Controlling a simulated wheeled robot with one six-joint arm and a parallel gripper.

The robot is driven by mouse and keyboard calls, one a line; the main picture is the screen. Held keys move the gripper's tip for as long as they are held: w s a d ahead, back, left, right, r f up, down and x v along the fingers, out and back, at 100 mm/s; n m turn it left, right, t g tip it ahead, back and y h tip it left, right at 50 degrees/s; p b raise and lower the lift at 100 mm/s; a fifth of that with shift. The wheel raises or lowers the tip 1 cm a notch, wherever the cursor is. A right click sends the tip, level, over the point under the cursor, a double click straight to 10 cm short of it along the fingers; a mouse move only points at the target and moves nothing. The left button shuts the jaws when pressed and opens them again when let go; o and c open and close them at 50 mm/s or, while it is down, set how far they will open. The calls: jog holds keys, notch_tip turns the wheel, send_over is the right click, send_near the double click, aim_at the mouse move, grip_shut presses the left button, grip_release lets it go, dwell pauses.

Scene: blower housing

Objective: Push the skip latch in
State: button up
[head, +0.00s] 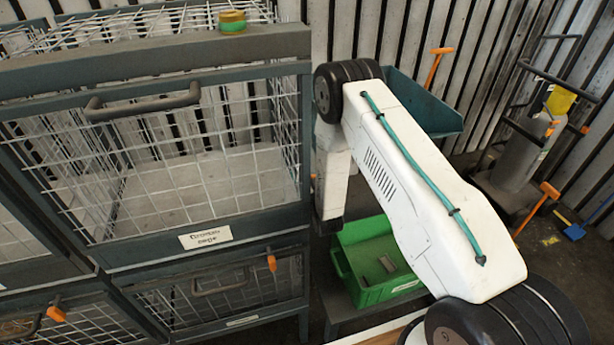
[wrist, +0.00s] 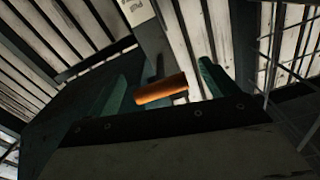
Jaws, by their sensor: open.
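The skip (head: 428,103) is a blue-green tipping bin behind my arm in the head view, partly hidden by it. In the wrist view an orange grip (wrist: 162,90), likely the skip latch, sits on a dark metal part. It appears between the two fingers of my gripper (wrist: 163,74), which are apart with nothing held. I cannot tell how far the grip is beyond the fingertips, or whether they touch it. A large dark green surface, perhaps the skip's side, fills the left of the wrist view. In the head view my gripper's fingers and the latch are not clearly seen.
Wire-mesh cages (head: 180,160) with orange latches stand at left, close to my arm. A yellow-green roll (head: 232,21) lies on top. A green crate (head: 372,262) sits below my arm. A hand truck with a grey cylinder (head: 520,152) stands at right. Slatted walls close the back.

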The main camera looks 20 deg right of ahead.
jog(key=shift+w, duration=0.3)
jog(key=c, duration=1.3)
jog(key=shift+w+r, duration=0.1)
jog(key=shift+w, duration=1.6)
jog(key=shift+c, duration=0.2)
jog(key=o, duration=1.3)
jog(key=shift+w, duration=0.1)
jog(key=shift+o, duration=0.2)
